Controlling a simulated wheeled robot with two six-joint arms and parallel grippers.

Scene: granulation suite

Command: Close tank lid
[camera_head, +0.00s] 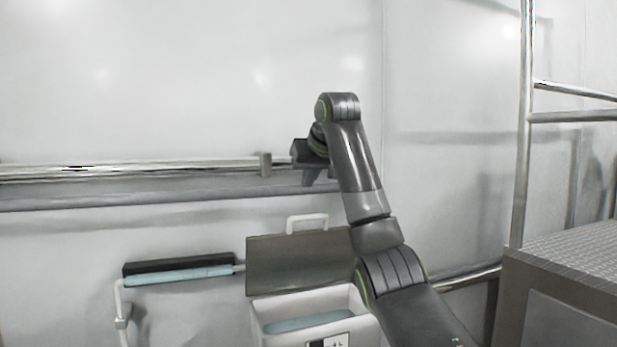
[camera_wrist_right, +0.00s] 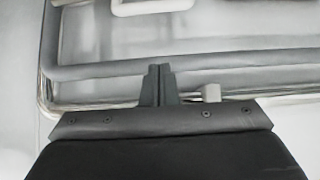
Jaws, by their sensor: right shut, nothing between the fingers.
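The white tank (camera_head: 262,325) stands low in the middle of the head view, with pale blue contents showing inside. Its dark grey lid (camera_head: 290,265) stands open, raised upright at the tank's back edge, with a white handle (camera_head: 306,222) on its top edge. My right arm hides the lid's right end and part of the tank. My right gripper (camera_head: 312,178) is above the lid, apart from the handle in the picture. In the right wrist view, the right gripper (camera_wrist_right: 160,70) has its fingers together, with nothing between them. My left gripper is in neither view.
A metal rail (camera_head: 130,170) runs along the wall behind the right gripper. A dark and pale blue bar (camera_head: 178,270) on a white pipe is left of the lid. At right are a metal frame (camera_head: 521,140) and a grey stepped platform (camera_head: 560,260).

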